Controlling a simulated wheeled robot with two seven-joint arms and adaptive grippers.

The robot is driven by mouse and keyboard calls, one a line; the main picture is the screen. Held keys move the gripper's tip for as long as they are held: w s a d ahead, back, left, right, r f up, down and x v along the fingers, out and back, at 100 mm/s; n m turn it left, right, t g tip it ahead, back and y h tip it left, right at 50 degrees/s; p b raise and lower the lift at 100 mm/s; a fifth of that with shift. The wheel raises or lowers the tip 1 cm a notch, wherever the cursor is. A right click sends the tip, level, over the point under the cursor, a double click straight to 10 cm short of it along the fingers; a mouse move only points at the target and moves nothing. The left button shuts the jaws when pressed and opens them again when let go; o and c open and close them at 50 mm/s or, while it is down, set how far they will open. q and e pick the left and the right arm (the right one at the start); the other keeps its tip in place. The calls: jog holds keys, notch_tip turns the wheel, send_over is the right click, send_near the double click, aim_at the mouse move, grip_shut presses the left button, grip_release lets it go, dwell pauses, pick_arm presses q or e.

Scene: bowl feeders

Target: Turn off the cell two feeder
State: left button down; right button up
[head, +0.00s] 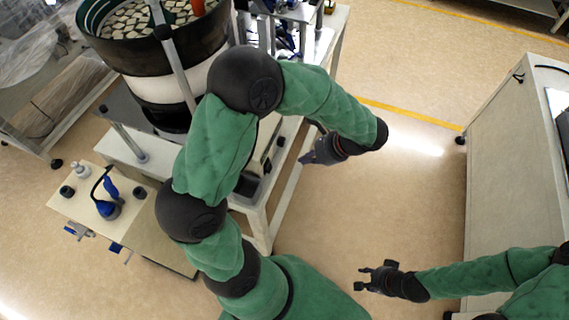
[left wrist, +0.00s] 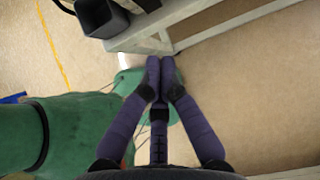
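A bowl feeder (head: 165,88) stands at the upper left in the head view, a dark-rimmed bowl with many pale pieces on a white drum. No label shows which cell it is. I cannot make out its switch; my left arm hides part of the feeder and its stand. My left gripper (head: 308,157) is just right of the feeder's stand, pointing left. In the left wrist view its purple fingers (left wrist: 160,72) meet at the tips with nothing between them. My right gripper (head: 364,279) is open and empty over the floor at the lower right.
The feeder's white stand (head: 262,226) has a dark box at its edge, also in the left wrist view (left wrist: 102,18). A white cabinet (head: 510,150) is at right. Open floor lies between.

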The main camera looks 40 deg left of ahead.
aim_at(269, 166)
pick_arm(q)
jog(key=shift+w+d+f+y+b, duration=0.2)
jog(key=shift+d+f+y+b, duration=0.15)
jog(key=shift+d+f+y, duration=0.6)
jog(key=shift+s+a+r+b+x, duration=0.15)
jog(key=shift+b+x, duration=0.65)
jog(key=shift+x, duration=1.45)
jog(key=shift+s+a+r+b+x, duration=0.15)
jog(key=shift+b+x, duration=0.7)
jog(key=shift+x, duration=1.45)
jog(key=shift+s+r+b+x, duration=0.15)
jog(key=shift+b+x, duration=0.65)
jog(key=shift+x, duration=1.45)
